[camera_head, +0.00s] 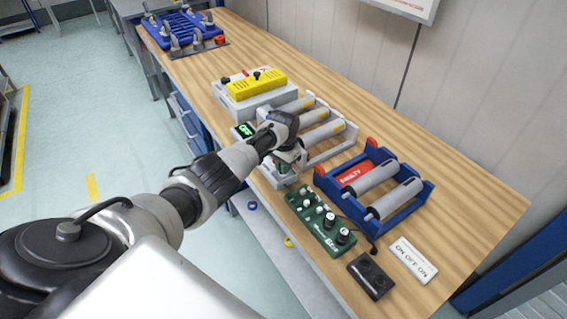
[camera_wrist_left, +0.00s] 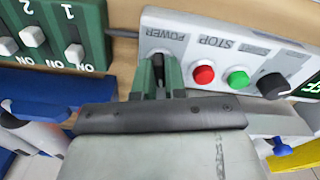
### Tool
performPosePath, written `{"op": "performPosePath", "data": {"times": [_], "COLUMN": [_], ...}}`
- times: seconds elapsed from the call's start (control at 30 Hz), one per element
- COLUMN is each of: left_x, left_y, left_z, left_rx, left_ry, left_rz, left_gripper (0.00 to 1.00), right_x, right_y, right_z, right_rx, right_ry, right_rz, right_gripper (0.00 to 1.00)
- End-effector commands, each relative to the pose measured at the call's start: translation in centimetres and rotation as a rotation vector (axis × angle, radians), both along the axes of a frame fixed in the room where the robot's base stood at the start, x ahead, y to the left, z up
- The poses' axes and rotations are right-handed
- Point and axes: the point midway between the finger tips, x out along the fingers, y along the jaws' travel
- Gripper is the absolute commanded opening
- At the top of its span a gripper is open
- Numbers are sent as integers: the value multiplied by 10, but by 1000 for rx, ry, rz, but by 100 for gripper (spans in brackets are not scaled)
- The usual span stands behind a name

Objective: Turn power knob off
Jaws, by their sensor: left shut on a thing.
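A light grey control box (camera_wrist_left: 215,50) fills the upper right of the wrist view, its labels upside down. Its black power knob (camera_wrist_left: 158,64) is under the POWER label. My left gripper (camera_wrist_left: 158,80) has its two fingers shut around this knob, one on each side. A red button (camera_wrist_left: 203,75), a green button (camera_wrist_left: 238,79) and another black knob (camera_wrist_left: 272,86) sit beside it. In the head view my left gripper (camera_head: 287,163) reaches down to the box (camera_head: 283,181) and hides most of it. A display (camera_head: 245,130) with green letters shows behind it. My right gripper is out of view.
On the wooden bench (camera_head: 440,160) stand a yellow-topped box (camera_head: 257,86), a blue rack with grey cylinders (camera_head: 375,184), a green switch panel (camera_head: 320,222), a black socket block (camera_head: 371,277) and a white ON/OFF panel (camera_head: 413,261). The bench's right side is clear.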

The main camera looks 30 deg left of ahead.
Motion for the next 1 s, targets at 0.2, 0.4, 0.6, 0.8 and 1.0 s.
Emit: {"op": "performPosePath", "data": {"times": [0.2,0.4,0.6,0.8,1.0], "left_x": [1,1,1,1,1], "left_y": [0,0,0,0,1], "left_z": [3,2,2,2,2], "left_rx": [-1,-1,0,0,1], "left_ry": [-1,-2,-2,-4,-4], "left_rz": [196,347,453,512,532], "left_gripper": [0,0,0,0,0], "right_x": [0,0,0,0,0], "right_y": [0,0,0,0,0], "right_z": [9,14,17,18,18], "right_rx": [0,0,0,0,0], "right_ry": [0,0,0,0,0], "right_rz": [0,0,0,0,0], "right_gripper": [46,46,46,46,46]}}
